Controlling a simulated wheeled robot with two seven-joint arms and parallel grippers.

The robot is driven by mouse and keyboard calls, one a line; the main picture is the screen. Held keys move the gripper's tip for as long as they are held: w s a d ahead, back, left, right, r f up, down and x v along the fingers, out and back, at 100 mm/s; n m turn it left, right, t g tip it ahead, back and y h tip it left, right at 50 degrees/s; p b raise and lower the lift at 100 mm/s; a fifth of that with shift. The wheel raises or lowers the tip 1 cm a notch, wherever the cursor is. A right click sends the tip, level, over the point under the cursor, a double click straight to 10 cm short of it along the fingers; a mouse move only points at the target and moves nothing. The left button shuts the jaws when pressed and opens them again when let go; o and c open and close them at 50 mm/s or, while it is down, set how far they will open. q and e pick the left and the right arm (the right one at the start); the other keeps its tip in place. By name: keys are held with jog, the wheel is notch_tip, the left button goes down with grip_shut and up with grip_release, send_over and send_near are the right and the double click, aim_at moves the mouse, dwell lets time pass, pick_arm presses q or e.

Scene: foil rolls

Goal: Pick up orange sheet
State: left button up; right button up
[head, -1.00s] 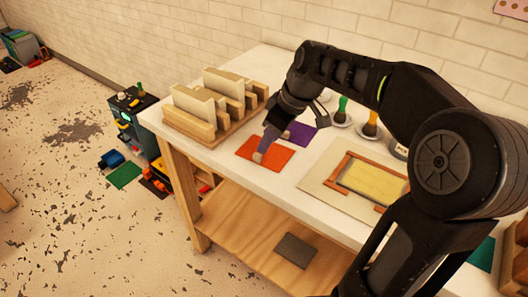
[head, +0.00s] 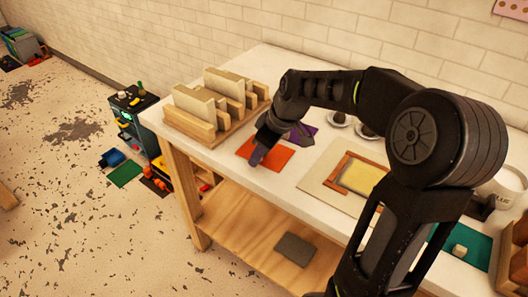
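The orange sheet (head: 279,159) lies flat on the white workbench, in front of the wooden rack. My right gripper (head: 257,157) points down over the sheet's left front part and covers some of it. Its fingers overlap in this view, so I cannot tell whether they are apart, or whether they touch the sheet. My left gripper is not in view.
A purple sheet (head: 312,131) lies just behind, partly hidden by my gripper. The wooden rack (head: 222,135) with upright pale blocks stands left. A framed yellow panel (head: 361,178) lies right. A green sheet (head: 477,246) with a small pale cube (head: 459,251) is farther right.

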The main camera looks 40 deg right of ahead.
dwell(0.5)
grip_shut()
dwell(0.4)
